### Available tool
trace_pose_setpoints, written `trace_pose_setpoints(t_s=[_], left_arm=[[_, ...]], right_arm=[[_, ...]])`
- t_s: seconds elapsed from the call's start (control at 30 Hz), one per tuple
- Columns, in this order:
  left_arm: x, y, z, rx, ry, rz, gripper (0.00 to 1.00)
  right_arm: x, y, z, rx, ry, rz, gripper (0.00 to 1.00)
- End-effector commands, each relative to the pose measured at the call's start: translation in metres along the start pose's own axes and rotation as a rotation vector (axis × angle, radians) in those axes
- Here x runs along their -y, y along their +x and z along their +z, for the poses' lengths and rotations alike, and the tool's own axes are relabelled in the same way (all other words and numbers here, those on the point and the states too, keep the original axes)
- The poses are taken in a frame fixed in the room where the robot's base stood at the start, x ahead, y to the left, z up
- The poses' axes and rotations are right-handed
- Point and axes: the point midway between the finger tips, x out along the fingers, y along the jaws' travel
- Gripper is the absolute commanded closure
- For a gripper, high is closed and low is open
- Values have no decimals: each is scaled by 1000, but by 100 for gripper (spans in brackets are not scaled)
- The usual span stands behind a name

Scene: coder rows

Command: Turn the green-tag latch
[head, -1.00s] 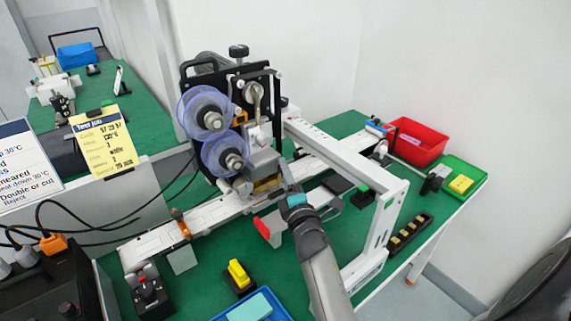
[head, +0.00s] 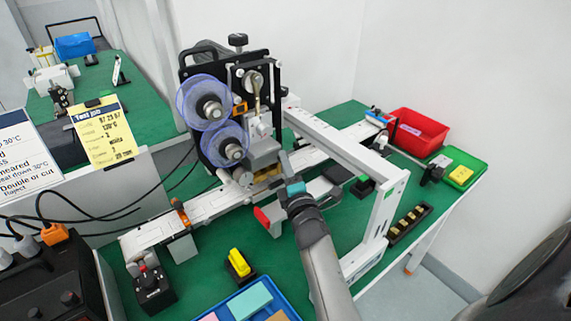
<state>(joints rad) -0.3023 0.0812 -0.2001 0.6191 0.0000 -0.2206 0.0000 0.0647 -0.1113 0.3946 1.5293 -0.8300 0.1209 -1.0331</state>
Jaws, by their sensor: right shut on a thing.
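The coder (head: 262,150) stands over the white rail with two purple film reels. My right gripper (head: 285,166) is in front of its lower head, at the end of the grey arm with a teal band. The fingers are shut on a small grey part there, which looks like the latch, mostly hidden by the gripper. I see no green tag on that part. A green patch (head: 392,188) shows on the white frame, and a small green piece (head: 362,180) sits on a black block behind it. My left gripper is out of view.
The white frame (head: 345,145) rises close right of my arm. A red-ended piece (head: 263,219) is just left of it. A yellow-topped block (head: 239,263) and a blue tray (head: 285,304) lie in front. A red bin (head: 430,142) and green tray (head: 478,172) are at the right.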

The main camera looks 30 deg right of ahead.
Motion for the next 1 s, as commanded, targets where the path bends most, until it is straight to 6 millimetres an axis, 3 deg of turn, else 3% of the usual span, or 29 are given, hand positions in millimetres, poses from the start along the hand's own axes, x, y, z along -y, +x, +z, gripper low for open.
trace_pose_setpoints(t_s=[0.47,1.0], left_arm=[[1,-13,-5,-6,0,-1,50],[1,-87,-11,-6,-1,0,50]], right_arm=[[-4,0,1,-1,58,-24,100],[-12,2,3,-1,466,-195,100]])
